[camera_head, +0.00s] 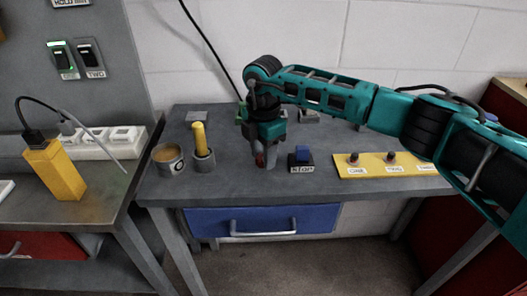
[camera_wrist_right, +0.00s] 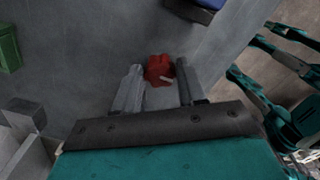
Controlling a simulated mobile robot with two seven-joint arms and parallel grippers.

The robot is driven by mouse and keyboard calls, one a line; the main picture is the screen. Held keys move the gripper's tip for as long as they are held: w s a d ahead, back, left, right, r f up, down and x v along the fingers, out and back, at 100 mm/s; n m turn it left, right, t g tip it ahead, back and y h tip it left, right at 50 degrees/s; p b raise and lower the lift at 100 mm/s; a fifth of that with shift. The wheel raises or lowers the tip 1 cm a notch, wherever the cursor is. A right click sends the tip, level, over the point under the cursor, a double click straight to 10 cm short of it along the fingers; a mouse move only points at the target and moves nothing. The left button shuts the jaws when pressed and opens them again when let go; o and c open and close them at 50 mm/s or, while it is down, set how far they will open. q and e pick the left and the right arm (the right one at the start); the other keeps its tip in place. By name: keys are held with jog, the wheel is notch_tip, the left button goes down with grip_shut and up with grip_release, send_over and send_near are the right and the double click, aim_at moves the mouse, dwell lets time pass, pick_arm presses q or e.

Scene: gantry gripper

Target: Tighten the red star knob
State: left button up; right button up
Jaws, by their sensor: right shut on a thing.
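The red star knob (camera_head: 259,160) is low over the grey table, mostly hidden by my gripper in the head view. The right wrist view shows the knob (camera_wrist_right: 159,68) as a red lobed piece between the two grey fingertips. My right gripper (camera_head: 265,161) points down from the teal arm and is shut on the knob. Its fingers also show in the right wrist view (camera_wrist_right: 158,76), one on each side of the knob. What the knob sits on is hidden. My left gripper is not in view.
To the left stand a grey holder (camera_head: 204,163) with a yellow handle and a round tin (camera_head: 168,160). The table's front edge is near.

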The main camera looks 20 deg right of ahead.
jog(key=o, duration=1)
jog(key=shift+o, duration=0.2)
jog(key=shift+r, duration=0.1)
notch_tip(320, 180, up, 13)
jog(key=shift+b, duration=0.3)
